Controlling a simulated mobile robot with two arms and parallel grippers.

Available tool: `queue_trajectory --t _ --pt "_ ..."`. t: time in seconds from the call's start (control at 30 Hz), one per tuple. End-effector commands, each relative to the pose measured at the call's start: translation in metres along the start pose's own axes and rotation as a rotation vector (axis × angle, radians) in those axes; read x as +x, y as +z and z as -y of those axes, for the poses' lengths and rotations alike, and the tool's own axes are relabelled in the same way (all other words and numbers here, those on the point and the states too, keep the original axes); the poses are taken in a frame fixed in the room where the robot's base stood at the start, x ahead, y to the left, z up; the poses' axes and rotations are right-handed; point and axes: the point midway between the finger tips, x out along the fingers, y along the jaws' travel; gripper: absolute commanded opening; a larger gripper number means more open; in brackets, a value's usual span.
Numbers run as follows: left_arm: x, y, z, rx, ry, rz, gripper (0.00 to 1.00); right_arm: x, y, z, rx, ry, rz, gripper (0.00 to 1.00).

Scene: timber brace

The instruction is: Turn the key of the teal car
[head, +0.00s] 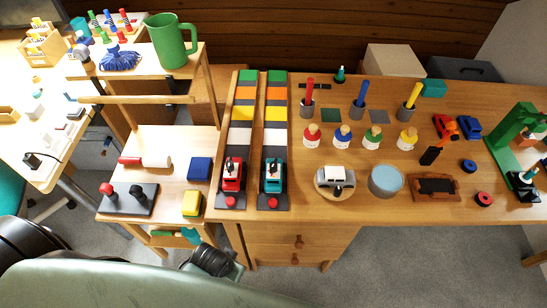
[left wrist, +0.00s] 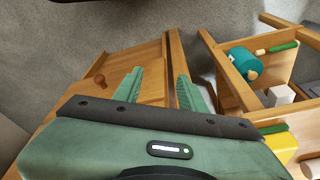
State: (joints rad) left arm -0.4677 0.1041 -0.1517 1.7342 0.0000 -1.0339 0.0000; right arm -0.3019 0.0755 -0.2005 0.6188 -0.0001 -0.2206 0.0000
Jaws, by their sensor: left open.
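The teal car (head: 273,176) stands at the near end of the right striped ramp on the desk, beside a red car (head: 232,175) on the left ramp. I cannot make out its key clearly; small dark and white details show on the car. My left gripper (head: 193,236) is low, in front of the gap between the small shelf and the desk, nearer to me than the teal car. In the left wrist view its two green fingers (left wrist: 160,90) are apart with nothing between them. The teal car is not in the left wrist view. My right gripper is not in view.
A red knob (head: 272,202) sits at the teal car's ramp end. The small shelf (head: 170,177) at left carries blue and yellow blocks. A white car on a round stand (head: 335,181) and a blue-grey cylinder (head: 386,181) stand to the right.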

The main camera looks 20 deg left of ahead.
Motion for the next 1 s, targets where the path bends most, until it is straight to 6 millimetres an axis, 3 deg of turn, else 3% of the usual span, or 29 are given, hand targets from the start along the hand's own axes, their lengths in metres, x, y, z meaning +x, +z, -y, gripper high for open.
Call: queue_trajectory --t 0.03,0.2,0.53,0.63,1.0 --pt "-0.033 -0.014 0.001 -0.002 -0.001 -0.015 0.41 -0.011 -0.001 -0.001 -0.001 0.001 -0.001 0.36" --pt "-0.101 -0.037 0.004 -0.006 -0.005 -0.038 0.41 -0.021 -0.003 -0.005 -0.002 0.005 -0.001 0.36" --pt "-0.202 -0.057 0.009 -0.013 -0.017 -0.08 0.41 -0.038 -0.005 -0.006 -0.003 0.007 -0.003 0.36" --pt "-0.233 -0.072 0.016 -0.025 -0.046 -0.142 0.41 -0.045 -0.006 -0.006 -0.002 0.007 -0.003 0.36" --pt "-0.226 -0.157 0.039 -0.068 -0.136 -0.509 0.41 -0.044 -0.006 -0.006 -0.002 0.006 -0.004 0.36"
